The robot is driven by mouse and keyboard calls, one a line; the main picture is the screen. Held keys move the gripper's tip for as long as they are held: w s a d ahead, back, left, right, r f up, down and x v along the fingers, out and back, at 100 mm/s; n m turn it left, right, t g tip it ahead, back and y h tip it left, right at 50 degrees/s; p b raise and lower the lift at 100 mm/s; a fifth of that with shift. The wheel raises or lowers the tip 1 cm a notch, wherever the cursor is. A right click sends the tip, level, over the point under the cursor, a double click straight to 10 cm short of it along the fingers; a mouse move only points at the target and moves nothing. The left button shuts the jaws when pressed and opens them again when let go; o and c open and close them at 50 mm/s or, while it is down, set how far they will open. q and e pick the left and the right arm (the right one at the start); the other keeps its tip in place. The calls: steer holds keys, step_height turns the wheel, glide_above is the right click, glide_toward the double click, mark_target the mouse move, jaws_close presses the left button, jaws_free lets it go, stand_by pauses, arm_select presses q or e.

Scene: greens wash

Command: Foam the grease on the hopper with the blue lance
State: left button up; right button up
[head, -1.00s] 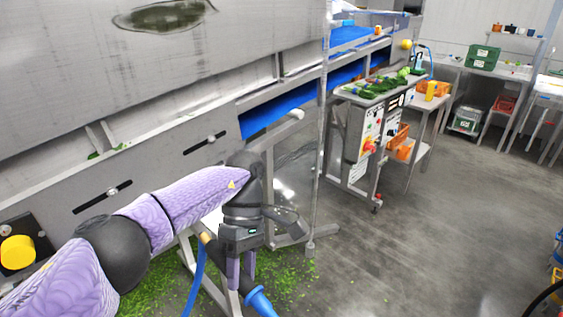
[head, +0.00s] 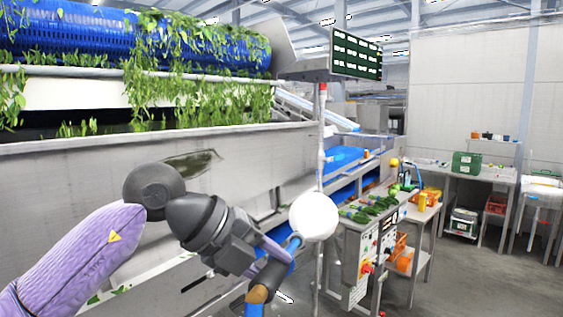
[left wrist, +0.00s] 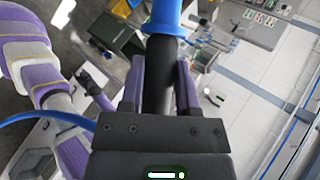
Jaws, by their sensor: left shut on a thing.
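The grey metal hopper (head: 60,190) fills the left of the head view. A dark green-brown grease patch (head: 200,163) shows on its wall, partly hidden behind my arm. My left gripper (head: 272,250) is shut on the dark handle of the blue lance (head: 292,244). The lance points up and right, away from the grease patch in the picture. A white round blob (head: 315,217) shows at its blue nozzle end. In the left wrist view my gripper fingers (left wrist: 161,85) lie on both sides of the lance's black handle (left wrist: 160,75). My right gripper is not in view.
A blue drum (head: 130,45) with hanging leaves is above the hopper. A control cabinet (head: 365,250) with greens on top stands right of the lance, beside an upright pole (head: 321,150). A blue hose (head: 254,310) trails below the lance. Open floor (head: 470,280) lies at right.

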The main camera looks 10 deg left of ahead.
arm_select(q)
steer(key=s+d+r+n+t+y+p, duration=0.1)
steer(key=r+n+t+y+p, duration=0.2)
steer(key=r, duration=0.7)
steer(key=s+d+r+n+t+y+p, duration=0.1)
steer(key=s+r+n+t+y+p, duration=0.1)
steer(key=r+n, duration=0.6)
step_height(320, 180, up, 3)
steer(key=shift+s+f+n+t+y+p, duration=0.1)
steer(key=shift+s+n+t+y+p, duration=0.25)
steer(key=shift+t+p, duration=0.55)
steer(key=shift+w+a+f+p, duration=0.1)
steer(key=shift+w+a+f, duration=0.2)
steer(key=shift+w+a, duration=0.35)
steer(key=shift+w+a+f+p, duration=0.1)
steer(key=shift+w+a+f, duration=0.2)
steer(key=shift+w+a, duration=0.4)
steer(key=shift+w+a+f+p, duration=0.1)
steer(key=shift+w+a+f, duration=0.3)
steer(key=shift+a, duration=0.4)
steer(key=shift+r, duration=0.1)
steer(key=shift+o, duration=1.2)
jaws_close()
